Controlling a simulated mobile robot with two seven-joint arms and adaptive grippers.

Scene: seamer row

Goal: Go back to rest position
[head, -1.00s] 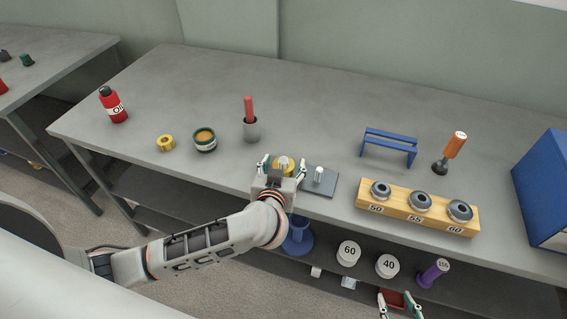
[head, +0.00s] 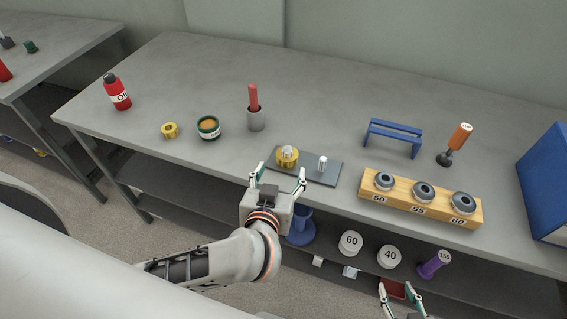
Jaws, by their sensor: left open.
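My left gripper (head: 277,180) is open and empty, just in front of the bench's front edge. Beyond its fingers, apart from them, a grey plate (head: 316,176) lies on the bench with two upright pegs. A yellow ring (head: 287,158) sits around the plate's left peg; the right peg (head: 322,164) is bare. My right gripper (head: 402,291) shows at the bottom edge, low in front of the shelf, with its two fingers apart and nothing seen between them. A dark red block (head: 391,288) lies behind it on the lower shelf.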

